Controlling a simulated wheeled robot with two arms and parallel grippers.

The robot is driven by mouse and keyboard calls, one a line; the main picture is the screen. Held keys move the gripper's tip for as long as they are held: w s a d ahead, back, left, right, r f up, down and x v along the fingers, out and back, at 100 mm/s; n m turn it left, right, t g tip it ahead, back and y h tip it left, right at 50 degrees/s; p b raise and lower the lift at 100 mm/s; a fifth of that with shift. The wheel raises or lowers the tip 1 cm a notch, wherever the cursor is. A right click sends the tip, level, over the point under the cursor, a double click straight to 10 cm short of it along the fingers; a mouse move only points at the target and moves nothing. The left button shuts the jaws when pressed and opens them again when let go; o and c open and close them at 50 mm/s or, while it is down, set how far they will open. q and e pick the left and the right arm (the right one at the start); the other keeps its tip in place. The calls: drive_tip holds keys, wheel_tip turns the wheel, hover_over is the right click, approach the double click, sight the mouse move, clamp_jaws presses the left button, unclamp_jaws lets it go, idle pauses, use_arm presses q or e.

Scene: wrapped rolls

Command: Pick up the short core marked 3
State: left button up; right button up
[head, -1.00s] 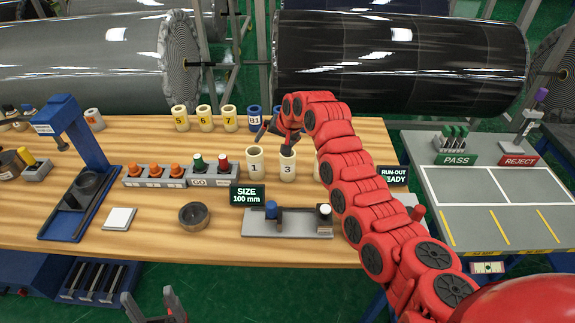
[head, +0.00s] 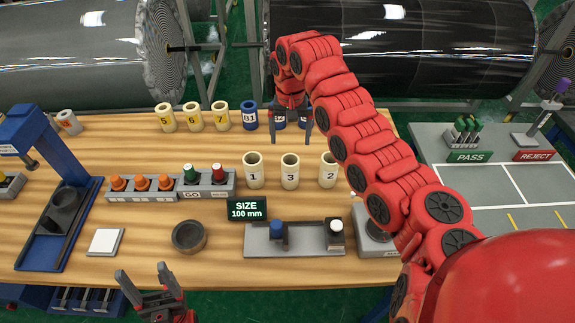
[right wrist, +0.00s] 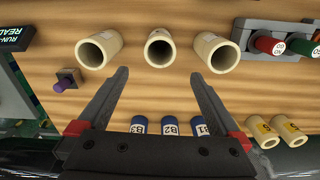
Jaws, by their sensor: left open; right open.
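The short core marked 3 (head: 290,172) is a cream tube standing upright on the wooden table, between the cores marked 1 (head: 253,171) and 2 (head: 328,171). In the right wrist view core 3 (right wrist: 159,50) lies ahead of and between my fingertips, its open end facing the camera. My right gripper (head: 291,140) is open and empty, pointing down behind core 3 and in front of the blue cores. It also shows in the right wrist view (right wrist: 157,77). My left gripper (head: 142,279) is open and empty at the table's front edge.
A size display (head: 247,209) and a grey fixture (head: 305,240) are in front of core 3. A rack of coloured plugs (head: 165,186) is to the left.

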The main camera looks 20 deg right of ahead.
sight(291, 158)
drive_tip(key=f, duration=0.3)
drive_tip(key=f+p, duration=0.1)
drive_tip(key=f, duration=0.3)
drive_tip(key=f+p, duration=0.1)
drive_tip(key=f, duration=0.2)
drive_tip(key=shift+s+f, duration=0.35)
drive_tip(key=shift+f, duration=0.1)
drive_tip(key=f+p, duration=0.2)
drive_tip(key=f, duration=0.1)
drive_tip(key=f+p, duration=0.1)
drive_tip(key=shift+s+a+f, duration=0.15)
drive_tip(key=shift+s+a, duration=0.05)
drive_tip(key=shift+s, duration=0.05)
drive_tip(key=shift+w+f, duration=0.1)
drive_tip(key=shift+f, duration=0.3)
drive_tip(key=c, duration=1.5)
drive_tip(key=shift+r, duration=0.1)
